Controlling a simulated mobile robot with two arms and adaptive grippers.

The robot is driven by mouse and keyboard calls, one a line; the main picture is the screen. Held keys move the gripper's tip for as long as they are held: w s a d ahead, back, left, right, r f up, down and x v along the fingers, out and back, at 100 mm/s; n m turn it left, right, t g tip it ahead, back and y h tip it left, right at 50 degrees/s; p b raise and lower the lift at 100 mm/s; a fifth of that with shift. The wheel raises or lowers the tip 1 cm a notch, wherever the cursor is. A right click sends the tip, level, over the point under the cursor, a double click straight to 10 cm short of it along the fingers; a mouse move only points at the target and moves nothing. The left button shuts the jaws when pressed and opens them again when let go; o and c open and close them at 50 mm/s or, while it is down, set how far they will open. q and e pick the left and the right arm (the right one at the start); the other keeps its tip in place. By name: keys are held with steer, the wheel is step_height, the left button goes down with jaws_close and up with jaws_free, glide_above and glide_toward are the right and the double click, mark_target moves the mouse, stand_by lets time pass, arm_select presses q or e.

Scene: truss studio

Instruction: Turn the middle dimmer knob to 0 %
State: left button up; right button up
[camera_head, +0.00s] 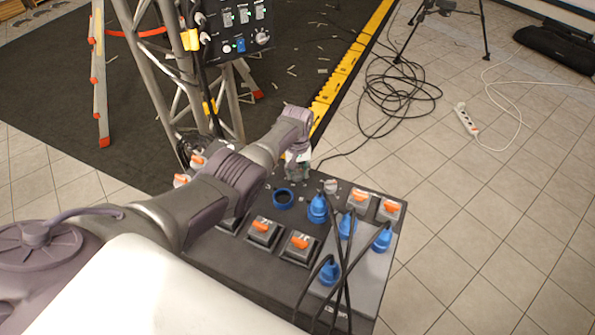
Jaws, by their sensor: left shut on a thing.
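A dark control box (240,250) stands low in front of me, with dimmer controls along its far edge. My left gripper (297,172) points down at that far edge, shut on what looks like a dimmer knob, which the fingers mostly hide. I cannot read the knob's setting or scale. A light grey knob (331,186) shows just right of the gripper. The far left part of the box top is hidden behind my left arm. My right gripper is not in view.
Blue plugs (318,208) with black cables, a blue ring socket (283,198) and orange switches (263,232) crowd the box top. A metal truss (165,70) with a switch panel (240,28) rises behind. Tiled floor at right holds a power strip (466,119) and coiled cable.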

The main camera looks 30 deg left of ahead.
mark_target(297, 171)
arm_select(q)
steer(key=shift+r, duration=0.1)
steer(key=o, duration=1.1)
steer(key=shift+o, duration=0.2)
step_height(297, 171, up, 12)
stand_by(0.3)
